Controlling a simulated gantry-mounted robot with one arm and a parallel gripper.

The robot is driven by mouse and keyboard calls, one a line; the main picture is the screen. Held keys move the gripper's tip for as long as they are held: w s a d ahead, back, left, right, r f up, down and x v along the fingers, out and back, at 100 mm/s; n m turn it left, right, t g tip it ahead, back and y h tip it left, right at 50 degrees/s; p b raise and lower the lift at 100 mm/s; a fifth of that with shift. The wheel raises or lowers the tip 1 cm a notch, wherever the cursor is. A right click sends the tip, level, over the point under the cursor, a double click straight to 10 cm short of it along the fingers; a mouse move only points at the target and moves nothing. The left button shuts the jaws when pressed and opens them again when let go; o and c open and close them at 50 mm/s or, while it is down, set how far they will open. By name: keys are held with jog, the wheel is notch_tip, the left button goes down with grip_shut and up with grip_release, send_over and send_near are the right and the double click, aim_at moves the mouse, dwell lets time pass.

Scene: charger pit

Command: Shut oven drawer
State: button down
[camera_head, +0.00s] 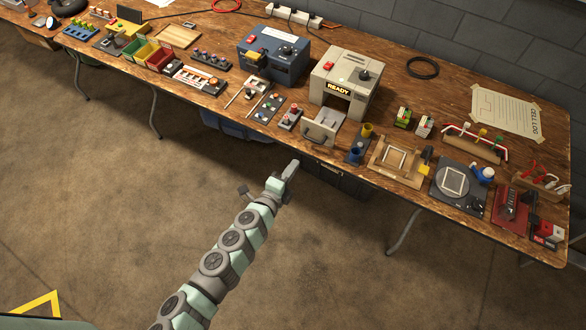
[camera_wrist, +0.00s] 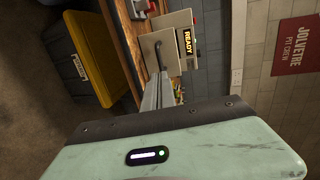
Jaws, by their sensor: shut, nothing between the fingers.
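The oven (camera_head: 345,82) is a beige box with a READY label, standing at the back of the wooden bench. Its drawer (camera_head: 323,127) is pulled out toward the bench's front edge, with a handle on its front panel. In the wrist view the oven's READY sign (camera_wrist: 187,41) and the drawer front (camera_wrist: 158,50) with its dark handle show sideways. My gripper (camera_head: 293,165) is shut and empty, in front of the bench edge and a little left of the drawer. In the wrist view its fingers (camera_wrist: 157,92) point toward the drawer front. I cannot tell the exact gap.
Left of the drawer is a small board with red knobs (camera_head: 290,118). Right of it stand blue and yellow cups (camera_head: 356,152) and a wooden frame (camera_head: 398,160). A blue machine (camera_head: 273,54) stands left of the oven.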

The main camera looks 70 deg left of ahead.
aim_at(312, 140)
jog(key=x, duration=1)
jog(key=shift+w+a+f, duration=0.25)
jog(key=shift+w+a, duration=0.1)
jog(key=shift+a, duration=0.05)
